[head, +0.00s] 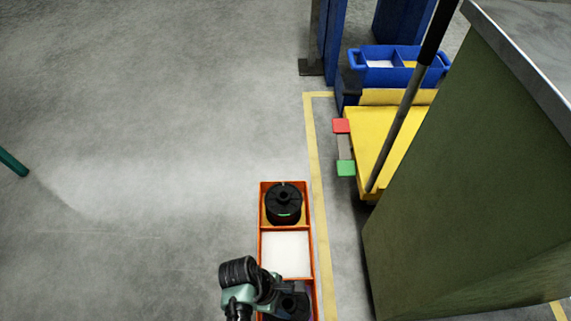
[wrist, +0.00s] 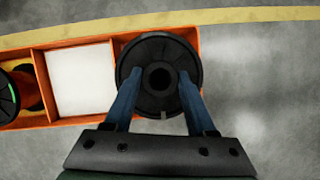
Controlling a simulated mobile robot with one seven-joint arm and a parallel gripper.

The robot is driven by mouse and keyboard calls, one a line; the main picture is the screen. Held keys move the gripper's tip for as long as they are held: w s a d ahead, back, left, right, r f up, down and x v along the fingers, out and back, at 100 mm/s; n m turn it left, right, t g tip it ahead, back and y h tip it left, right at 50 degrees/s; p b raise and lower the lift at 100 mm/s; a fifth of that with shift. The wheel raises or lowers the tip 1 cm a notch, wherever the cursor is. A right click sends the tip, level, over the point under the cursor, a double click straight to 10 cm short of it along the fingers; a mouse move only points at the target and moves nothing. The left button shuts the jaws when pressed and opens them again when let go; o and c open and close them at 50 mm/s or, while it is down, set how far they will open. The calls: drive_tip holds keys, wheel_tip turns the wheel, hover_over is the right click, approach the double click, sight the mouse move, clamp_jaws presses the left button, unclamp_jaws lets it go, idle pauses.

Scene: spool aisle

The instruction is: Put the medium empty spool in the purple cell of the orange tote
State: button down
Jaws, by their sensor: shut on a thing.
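The orange tote (head: 261,246) lies on the floor with its cells in a row; its rim also shows in the wrist view (wrist: 30,32). My gripper (wrist: 159,80) is shut on a black spool (wrist: 160,48), with a blue finger on each side. In the head view the held spool (head: 291,302) is over the near end cell, partly hidden by my arm. Its flange covers most of that cell, so the cell's floor colour is hardly seen. I cannot tell whether the spool touches the cell floor.
Another black spool with a green ring (head: 284,203) stands in the far cell. The middle cell has a white floor (head: 286,254) and is empty.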

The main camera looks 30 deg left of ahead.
drive_tip(key=shift+w+f, duration=0.1)
drive_tip(key=shift+f, duration=0.2)
drive_tip(key=shift+c, duration=1.1)
unclamp_jaws()
drive_tip(key=shift+f, duration=0.1)
drive_tip(key=p+v, duration=0.7)
drive_tip(key=v, duration=0.5)
drive_tip(key=shift+a, duration=0.1)
